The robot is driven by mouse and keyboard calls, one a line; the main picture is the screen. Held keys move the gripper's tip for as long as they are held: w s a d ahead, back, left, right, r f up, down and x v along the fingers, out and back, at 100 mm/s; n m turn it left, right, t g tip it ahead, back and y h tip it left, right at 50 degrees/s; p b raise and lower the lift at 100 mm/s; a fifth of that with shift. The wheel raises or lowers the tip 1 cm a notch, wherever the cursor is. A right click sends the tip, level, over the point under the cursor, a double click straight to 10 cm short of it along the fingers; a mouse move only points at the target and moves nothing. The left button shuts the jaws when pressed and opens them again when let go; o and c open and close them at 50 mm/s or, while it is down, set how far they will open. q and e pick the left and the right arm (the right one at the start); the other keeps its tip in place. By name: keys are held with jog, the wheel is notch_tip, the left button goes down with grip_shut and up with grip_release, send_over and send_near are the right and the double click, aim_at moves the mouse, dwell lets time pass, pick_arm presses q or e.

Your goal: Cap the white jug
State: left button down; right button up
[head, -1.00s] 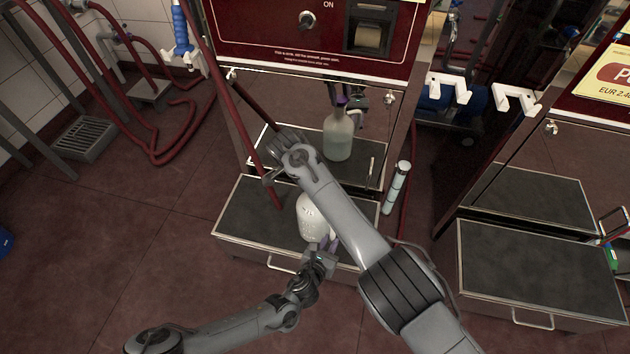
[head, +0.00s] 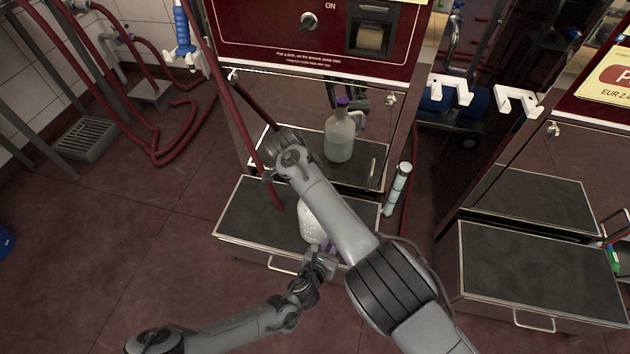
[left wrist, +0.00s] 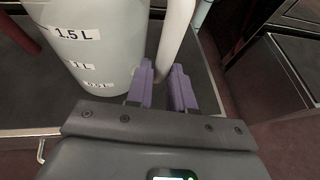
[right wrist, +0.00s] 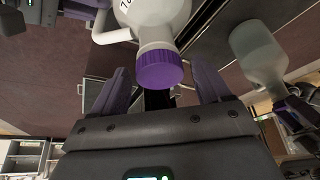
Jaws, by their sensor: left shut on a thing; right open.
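The white jug (head: 309,222) stands on the dark mat of the low platform, partly hidden by my right arm. The purple cap (right wrist: 160,70) sits on the jug's neck in the right wrist view; whether it is fully tightened I cannot tell. My left gripper (left wrist: 163,90) is shut on the jug's handle (left wrist: 174,40), low beside volume marks. My right gripper (right wrist: 160,92) is open, its fingers apart from the cap and to either side of it in the picture. In the head view my right arm hides the neck and cap directly.
The machine's mirror-like panel (head: 300,110) reflects the capped jug (head: 340,138) and my right gripper. The platform (head: 250,215) has bare mat left of the jug. A red hose (head: 262,150) hangs there. A pale cylinder (head: 397,188) stands at the right.

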jog(key=shift+r, duration=2.2)
jog(key=shift+o, duration=0.3)
